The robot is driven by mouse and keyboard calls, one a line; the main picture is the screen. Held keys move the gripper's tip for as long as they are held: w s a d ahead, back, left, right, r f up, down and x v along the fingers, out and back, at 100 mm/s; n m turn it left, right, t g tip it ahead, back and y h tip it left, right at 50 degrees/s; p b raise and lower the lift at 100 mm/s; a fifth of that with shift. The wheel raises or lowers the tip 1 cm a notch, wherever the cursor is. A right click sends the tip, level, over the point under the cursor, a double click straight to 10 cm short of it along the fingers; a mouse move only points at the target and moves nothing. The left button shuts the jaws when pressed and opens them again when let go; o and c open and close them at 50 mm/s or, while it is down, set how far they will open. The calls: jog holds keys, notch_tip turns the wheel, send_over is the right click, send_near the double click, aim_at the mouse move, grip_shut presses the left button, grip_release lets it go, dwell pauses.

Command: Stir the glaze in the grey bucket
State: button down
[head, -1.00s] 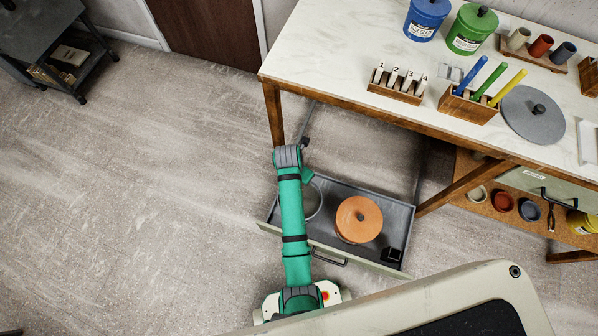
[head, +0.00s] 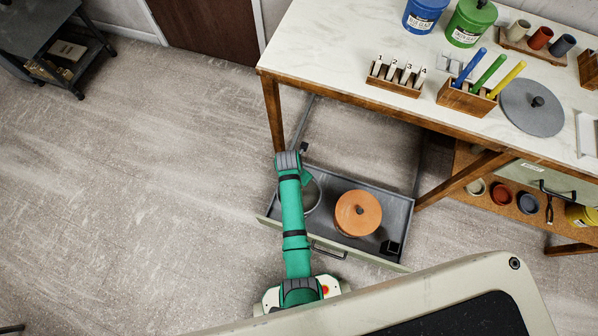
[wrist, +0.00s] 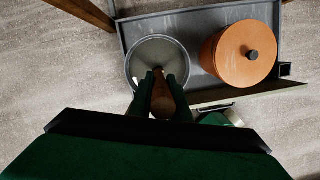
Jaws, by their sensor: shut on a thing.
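The grey bucket (wrist: 132,55) stands in the left part of an open drawer. In the wrist view it is round and open, with grey-green glaze (wrist: 157,49) inside. My gripper (wrist: 158,88) is shut on a brown wooden tool (wrist: 164,100), held between its two dark green fingers. The tool's far end reaches over the bucket's opening; how deep it goes into the glaze I cannot tell.
A lidded orange pot (head: 358,213) stands right of the bucket in the grey drawer (head: 400,213), with a small black box (head: 390,248) near the corner. Above is the white worktop (head: 330,40) with blue and green tubs, numbered holders and coloured sticks.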

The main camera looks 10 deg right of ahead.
jog(key=shift+f, duration=3.3)
